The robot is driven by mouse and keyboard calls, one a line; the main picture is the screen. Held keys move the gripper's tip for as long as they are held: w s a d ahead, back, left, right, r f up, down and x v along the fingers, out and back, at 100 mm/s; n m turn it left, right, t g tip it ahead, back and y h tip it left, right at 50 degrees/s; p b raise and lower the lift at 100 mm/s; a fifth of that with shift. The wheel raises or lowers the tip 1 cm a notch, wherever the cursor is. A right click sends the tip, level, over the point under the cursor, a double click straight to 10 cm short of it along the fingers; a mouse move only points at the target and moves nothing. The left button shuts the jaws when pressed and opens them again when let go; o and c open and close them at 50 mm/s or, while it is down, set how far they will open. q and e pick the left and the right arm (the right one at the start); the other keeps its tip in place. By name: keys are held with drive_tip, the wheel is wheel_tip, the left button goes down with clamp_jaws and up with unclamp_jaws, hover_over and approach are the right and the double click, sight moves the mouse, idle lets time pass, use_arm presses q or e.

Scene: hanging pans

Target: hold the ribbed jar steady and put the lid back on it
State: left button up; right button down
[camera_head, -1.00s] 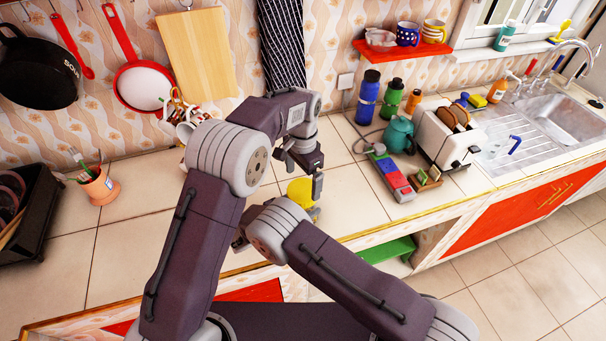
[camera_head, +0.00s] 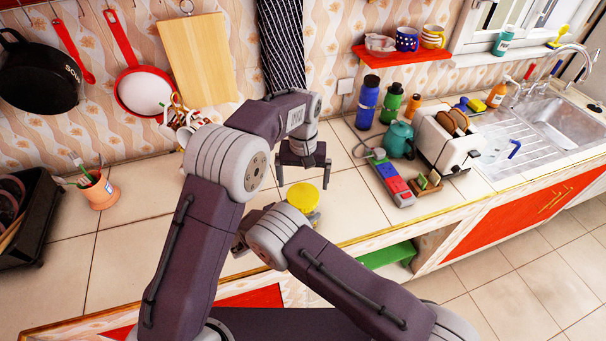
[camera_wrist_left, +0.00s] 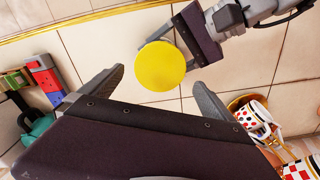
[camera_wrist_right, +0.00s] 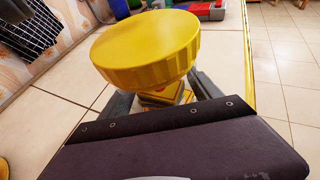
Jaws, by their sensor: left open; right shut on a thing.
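The ribbed jar (camera_wrist_right: 165,95) stands on the counter, mostly hidden by the lid and my right gripper. The round yellow lid (camera_head: 303,195) sits on top of the jar and looks level; it also shows in the right wrist view (camera_wrist_right: 147,48) and the left wrist view (camera_wrist_left: 161,66). My right gripper (camera_wrist_right: 158,97) is shut on the jar below the lid; in the head view my arm mostly hides it. My left gripper (camera_head: 303,180) is open and empty, above and behind the lid. Its fingers point down and look clear of the lid.
A mug stand (camera_head: 185,125) is behind my left arm. To the right are a blue-and-red box (camera_head: 391,178), a teal kettle (camera_head: 398,138), a toaster (camera_head: 447,140) and several bottles. The counter between the jar and the box is clear.

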sight(303, 195)
use_arm(q)
drive_tip(key=shift+f, duration=2.8)
drive_tip(key=c, duration=1.4)
drive_tip(key=o, duration=1.4)
wheel_tip(303, 195, up, 12)
use_arm(e)
drive_tip(key=shift+c, duration=0.2)
unclamp_jaws()
use_arm(q)
drive_tip(key=shift+a, duration=0.1)
use_arm(e)
drive_tip(key=shift+r, duration=0.1)
